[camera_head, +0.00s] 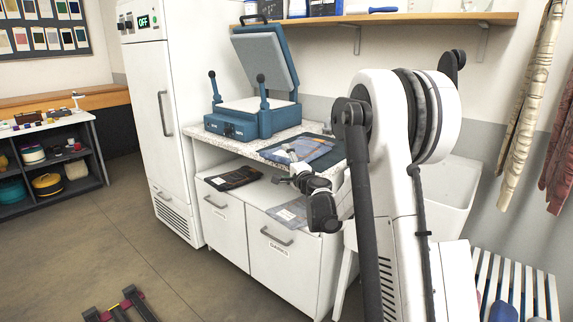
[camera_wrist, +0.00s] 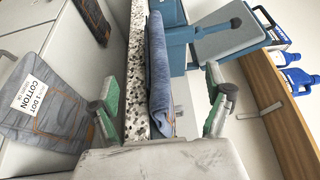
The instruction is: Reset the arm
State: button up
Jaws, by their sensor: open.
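My arm reaches from the right of the head view to the worktop's front edge. In that view my gripper (camera_head: 288,163) is small and partly hidden by its own wrist. In the wrist view my gripper (camera_wrist: 160,104) is open, its two green-padded fingers wide apart. Folded blue denim (camera_wrist: 158,75) shows edge-on in the gap, on the speckled worktop (camera_wrist: 137,60); the denim also shows in the head view (camera_head: 308,150). I see no finger closed on it, and cannot tell whether it reaches between the pads.
A blue heat press (camera_head: 240,122) stands open on the worktop. Below, a dark garment (camera_head: 234,178) and a grey labelled one (camera_head: 292,213) lie on the white drawer units (camera_head: 275,240). A white cabinet (camera_head: 150,100) stands left. A shelf (camera_head: 400,18) runs above; floor at left is mostly clear.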

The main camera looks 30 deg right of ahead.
jog(key=shift+o, duration=1.2)
jog(key=s+a+b, duration=0.1)
jog(key=s+a, duration=0.3)
jog(key=a, duration=0.6)
jog(key=shift+s+a+r, duration=0.1)
dwell(0.4)
jog(key=s+a+r+n+g+y+p, duration=0.5)
jog(key=s+a+r+n, duration=0.65)
jog(key=s+a, duration=0.45)
jog(key=s+f+n+g+h+p, duration=0.1)
jog(key=s+n+g+h+p, duration=0.1)
jog(key=s, duration=1.2)
jog(key=s+f+n+g+h+p, duration=0.1)
jog(key=s+n+g+p, duration=0.3)
jog(key=s, duration=1)
jog(key=shift+s+d+f+n+h+p, duration=0.15)
jog(key=shift+d+f+n+h+p, duration=0.15)
jog(key=shift+d+f+n+h, duration=0.25)
